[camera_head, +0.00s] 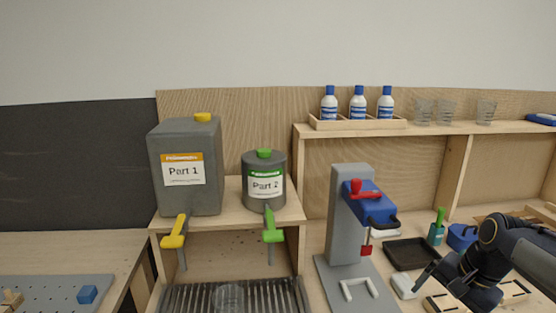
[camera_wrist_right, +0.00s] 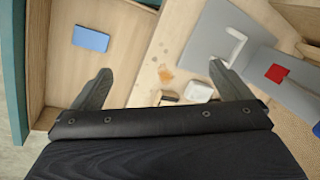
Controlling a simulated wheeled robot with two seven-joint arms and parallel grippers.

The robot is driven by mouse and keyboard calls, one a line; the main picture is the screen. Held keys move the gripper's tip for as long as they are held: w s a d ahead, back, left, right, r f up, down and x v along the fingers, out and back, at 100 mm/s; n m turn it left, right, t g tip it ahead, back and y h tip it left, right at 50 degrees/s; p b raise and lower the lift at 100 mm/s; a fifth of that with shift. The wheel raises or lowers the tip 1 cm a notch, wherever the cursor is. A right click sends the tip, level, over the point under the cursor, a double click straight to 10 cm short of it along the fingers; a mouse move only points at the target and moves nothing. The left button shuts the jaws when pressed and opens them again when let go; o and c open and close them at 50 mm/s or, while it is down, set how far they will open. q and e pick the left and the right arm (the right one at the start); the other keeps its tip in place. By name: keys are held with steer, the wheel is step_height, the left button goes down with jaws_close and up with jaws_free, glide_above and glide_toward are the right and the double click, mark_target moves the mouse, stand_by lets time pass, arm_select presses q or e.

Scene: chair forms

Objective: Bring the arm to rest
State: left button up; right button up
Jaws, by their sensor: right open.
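My right arm (camera_head: 487,262) comes in from the right edge in the head view, dark and bent above the right bench. Its gripper (camera_head: 430,277) is at the arm's left end, near a white block (camera_head: 404,285). In the right wrist view the two grey fingers of this gripper (camera_wrist_right: 160,79) stand wide apart, with nothing held between them. Bench top with orange-brown stains (camera_wrist_right: 165,74) and small pale and dark objects (camera_wrist_right: 198,91) show beyond the fingers. My left gripper is not in view.
A grey press (camera_head: 350,215) with a blue head stands left of the arm. A black tray (camera_head: 411,253), a green-capped bottle (camera_head: 436,232) and a blue item (camera_head: 461,237) are close by. Part 1 (camera_head: 186,170) and Part 2 (camera_head: 264,183) containers stand left. A drawer-like compartment holds a blue block (camera_wrist_right: 91,39).

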steer(key=s+a+n+t+y, duration=0.1)
steer(key=s+a+n+t, duration=0.1)
steer(key=s+a+n, duration=0.3)
steer(key=s+a, duration=0.4)
steer(key=s, duration=0.3)
steer(key=shift+r, duration=0.25)
steer(key=s+a+f+n, duration=0.1)
steer(key=s, duration=0.1)
steer(key=s+a+f+n, duration=0.2)
steer(key=s+a+f+n+t, duration=0.1)
steer(key=s+a, duration=0.1)
steer(key=s, duration=0.1)
steer(key=shift+s+a+f+n+y, duration=0.1)
steer(key=shift+a+f+n+y, duration=0.1)
steer(key=shift+f+n+y, duration=0.15)
